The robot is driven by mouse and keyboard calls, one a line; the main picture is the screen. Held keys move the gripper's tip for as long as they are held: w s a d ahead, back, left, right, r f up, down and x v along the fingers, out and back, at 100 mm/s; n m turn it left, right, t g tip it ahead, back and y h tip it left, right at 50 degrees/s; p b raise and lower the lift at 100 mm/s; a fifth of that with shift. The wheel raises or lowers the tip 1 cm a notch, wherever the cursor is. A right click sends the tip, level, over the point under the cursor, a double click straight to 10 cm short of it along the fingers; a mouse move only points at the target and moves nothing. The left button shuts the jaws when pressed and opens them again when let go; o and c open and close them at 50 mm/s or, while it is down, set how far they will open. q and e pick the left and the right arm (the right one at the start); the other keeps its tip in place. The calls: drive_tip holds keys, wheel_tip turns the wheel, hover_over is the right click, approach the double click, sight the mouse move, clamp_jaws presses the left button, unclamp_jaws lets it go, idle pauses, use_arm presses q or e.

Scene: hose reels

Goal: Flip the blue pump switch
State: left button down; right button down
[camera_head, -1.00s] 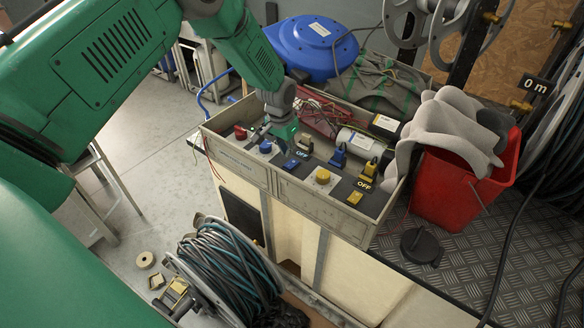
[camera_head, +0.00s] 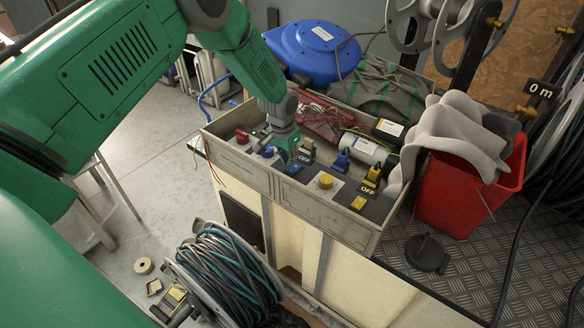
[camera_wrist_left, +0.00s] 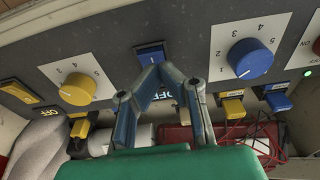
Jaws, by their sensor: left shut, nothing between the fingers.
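The blue pump switch (camera_head: 293,169) sits on the grey control panel, between the blue knob (camera_head: 268,151) and the yellow knob (camera_head: 326,181). In the left wrist view the blue switch (camera_wrist_left: 150,50) is just beyond my fingertips. My left gripper (camera_head: 291,158) is over the panel, shut and empty. In the left wrist view its fingertips (camera_wrist_left: 154,70) meet at the switch's near edge; I cannot tell whether they touch it. The fingers partly cover the OFF label (camera_wrist_left: 181,97). My right gripper is in neither view.
A yellow switch (camera_head: 358,202) and blue plug (camera_head: 342,161) are close by. A red knob (camera_head: 242,136) is at the panel's left end. A red bucket (camera_head: 460,190) stands right of the box, and a hose reel (camera_head: 232,272) stands in front.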

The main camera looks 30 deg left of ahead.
sight(293, 169)
use_arm(q)
drive_tip(key=shift+d+r, duration=0.15)
drive_tip(key=shift+d, duration=0.3)
drive_tip(key=shift+d+r, duration=0.1)
drive_tip(key=shift+d, duration=0.2)
drive_tip(key=shift+a+f, duration=0.45)
drive_tip(key=shift+a, duration=0.2)
drive_tip(key=shift+d+f+b, duration=0.15)
drive_tip(key=shift+d+b, duration=0.2)
drive_tip(key=shift+d, duration=0.2)
drive_tip(key=shift+a+f, duration=0.45)
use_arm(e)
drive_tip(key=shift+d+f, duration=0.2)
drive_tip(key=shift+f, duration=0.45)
use_arm(q)
drive_tip(key=shift+d+f+b, duration=0.2)
drive_tip(key=shift+d+b, duration=0.1)
drive_tip(key=shift+b, duration=0.1)
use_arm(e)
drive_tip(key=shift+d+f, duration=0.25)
